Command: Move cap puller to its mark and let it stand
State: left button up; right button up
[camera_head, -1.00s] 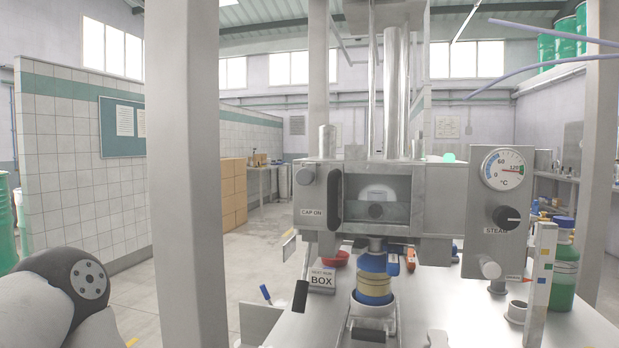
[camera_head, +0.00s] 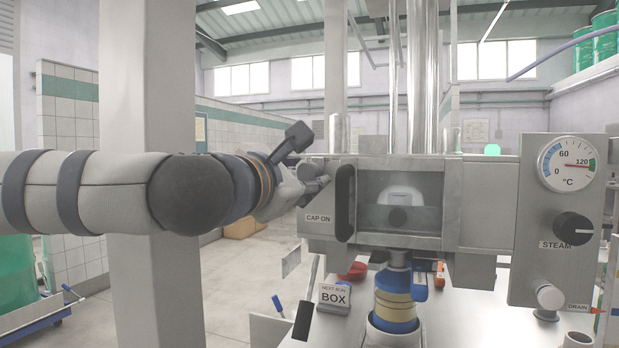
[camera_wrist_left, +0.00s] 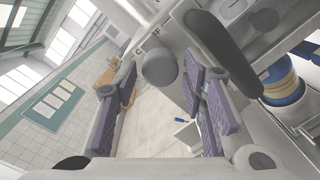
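I take the cap puller to be the short grey knob (camera_wrist_left: 160,67) on the filling machine's front, beside the CAP ON label (camera_head: 318,218); no label names it. My left gripper (camera_head: 307,182) is at this knob, at the machine's left side, and largely covers it in the head view. In the wrist view, the purple-padded fingers stand open on either side of the knob, with gaps visible, so I see no grip. A partly hidden label shows past the knob, ending in FF. My right gripper is not in view.
A black handle (camera_head: 344,203) stands close right of the knob. A STEAM panel (camera_head: 560,225) with a gauge is at right. A pillar (camera_head: 150,90) stands behind my left arm.

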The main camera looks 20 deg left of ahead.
pick_arm(q)
jog(key=shift+w+d, duration=0.15)
jog(key=shift+w, duration=1.35)
grip_shut()
notch_tip(320, 180, down, 5)
jog(key=shift+f+b, duration=0.1)
jog(key=shift+b, duration=0.9)
jog(key=shift+r, duration=0.2)
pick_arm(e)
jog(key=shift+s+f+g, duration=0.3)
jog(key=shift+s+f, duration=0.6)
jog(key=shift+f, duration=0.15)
pick_arm(q)
grip_release()
send_near(306, 173)
jog(key=f, duration=0.2)
jog(key=s+f, duration=0.1)
jog(key=f, duration=0.1)
jog(key=shift+f, duration=0.35)
